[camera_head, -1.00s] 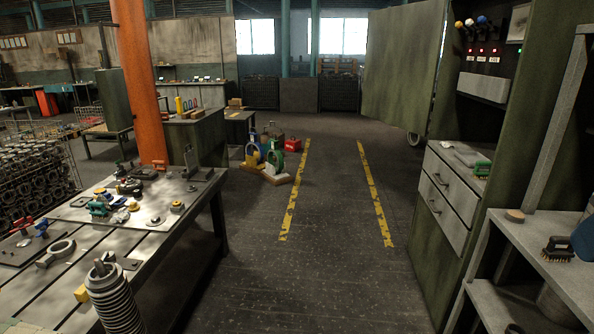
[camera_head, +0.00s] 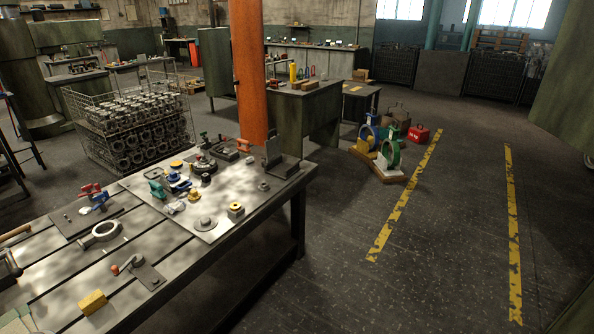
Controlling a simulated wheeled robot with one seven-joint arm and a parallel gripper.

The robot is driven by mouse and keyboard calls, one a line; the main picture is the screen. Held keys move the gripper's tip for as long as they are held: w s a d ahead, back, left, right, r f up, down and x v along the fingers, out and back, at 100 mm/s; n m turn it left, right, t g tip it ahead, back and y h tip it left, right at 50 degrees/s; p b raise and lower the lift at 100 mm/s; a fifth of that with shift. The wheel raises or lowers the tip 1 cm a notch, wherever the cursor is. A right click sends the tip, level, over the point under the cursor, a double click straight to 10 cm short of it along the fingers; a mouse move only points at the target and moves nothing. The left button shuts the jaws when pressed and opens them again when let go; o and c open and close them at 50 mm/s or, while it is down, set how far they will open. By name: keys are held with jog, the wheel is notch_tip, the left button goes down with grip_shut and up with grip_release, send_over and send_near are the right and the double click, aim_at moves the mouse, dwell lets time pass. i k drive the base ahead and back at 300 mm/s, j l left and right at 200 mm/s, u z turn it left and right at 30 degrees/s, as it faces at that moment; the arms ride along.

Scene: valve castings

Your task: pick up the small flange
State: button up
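A small grey round disc with a raised hub (camera_head: 205,223), which looks like the small flange, lies flat near the front edge of the light metal plate (camera_head: 226,208) on the workbench. It stands apart from its neighbours, and its top is uncovered.
The slotted bench (camera_head: 60,272) also bears a ring-shaped part (camera_head: 103,233), a yellow block (camera_head: 93,302) and several valve parts. An orange column (camera_head: 248,75) rises behind the bench. Open floor (camera_head: 330,290) lies right of it, with yellow lines (camera_head: 405,196).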

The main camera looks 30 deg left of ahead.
aim_at(264, 187)
jog(key=i+u, duration=0.35)
jog(key=i+l+u, duration=0.1)
jog(key=i+u, duration=0.25)
jog(key=i, duration=0.25)
jog(key=i+l+u, duration=0.3)
jog(key=i, duration=0.15)
jog(key=i+j+u, duration=0.2)
jog(key=u, duration=0.15)
jog(key=i+j+u, duration=0.1)
jog(key=i+u, duration=0.6)
jog(key=i+l+u, duration=0.15)
jog(key=i+l, duration=0.2)
jog(key=i+l+u, duration=0.15)
jog(key=i+l, duration=0.15)
jog(key=l, duration=0.2)
